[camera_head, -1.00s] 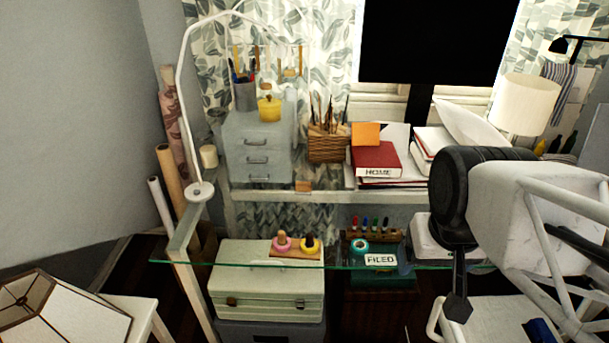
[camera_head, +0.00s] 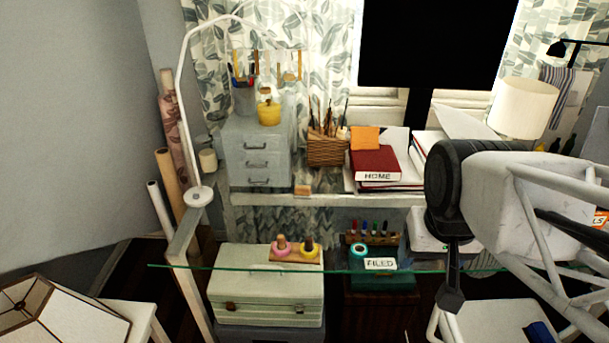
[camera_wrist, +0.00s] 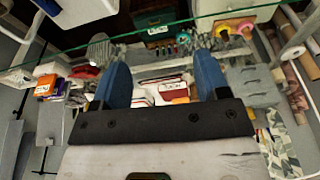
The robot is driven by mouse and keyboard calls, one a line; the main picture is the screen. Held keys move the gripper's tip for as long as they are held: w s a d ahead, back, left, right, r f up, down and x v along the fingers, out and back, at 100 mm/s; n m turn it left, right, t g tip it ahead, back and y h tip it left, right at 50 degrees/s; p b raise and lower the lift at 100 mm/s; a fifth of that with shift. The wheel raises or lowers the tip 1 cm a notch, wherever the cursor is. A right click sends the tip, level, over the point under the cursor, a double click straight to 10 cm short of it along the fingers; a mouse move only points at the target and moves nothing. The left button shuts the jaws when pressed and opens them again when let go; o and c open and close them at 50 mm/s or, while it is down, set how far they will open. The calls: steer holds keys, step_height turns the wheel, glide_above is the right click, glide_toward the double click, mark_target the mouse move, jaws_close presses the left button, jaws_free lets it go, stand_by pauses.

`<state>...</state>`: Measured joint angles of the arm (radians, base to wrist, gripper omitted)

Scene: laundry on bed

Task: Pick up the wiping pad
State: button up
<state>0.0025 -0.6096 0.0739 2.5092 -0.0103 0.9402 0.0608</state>
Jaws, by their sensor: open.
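I cannot say for sure which thing is the wiping pad. A flat orange square (camera_head: 365,138) lies on the red book (camera_head: 375,163) marked HOME, on the white desk. A small tan block (camera_head: 303,189) lies at the desk's front edge, left of the book. In the wrist view, which looks upside down, my gripper (camera_wrist: 162,65) has its two blue fingers wide apart with nothing held between them. The red book and orange square (camera_wrist: 180,100) show beyond the gap, well away from the fingers. The fingers are not clearly seen in the head view.
A glass edge (camera_head: 330,270) crosses in front of the desk. A grey drawer unit (camera_head: 257,150), brush basket (camera_head: 327,148) and lamp (camera_head: 524,107) stand on the desk. Below are a pale green case (camera_head: 265,285), ring toys (camera_head: 295,250) and a FILED box (camera_head: 380,280).

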steer(key=w+a+r+m, duration=0.1)
steer(key=w+a+m, duration=0.15)
steer(key=w, duration=0.55)
steer(key=w+a+r+m, duration=0.1)
steer(key=w+m, duration=0.2)
steer(key=w, duration=0.6)
steer(key=m+g, duration=0.3)
steer(key=m, duration=0.9)
glide_above(303, 187)
steer(key=f, duration=2.4)
steer(key=shift+s+d, duration=0.3)
steer(key=shift+s, duration=0.1)
steer(key=shift+w+a+f+m, duration=0.25)
steer(key=shift+w+f+m, duration=0.1)
steer(key=shift+f, duration=0.15)
steer(key=shift+f, duration=1.25)
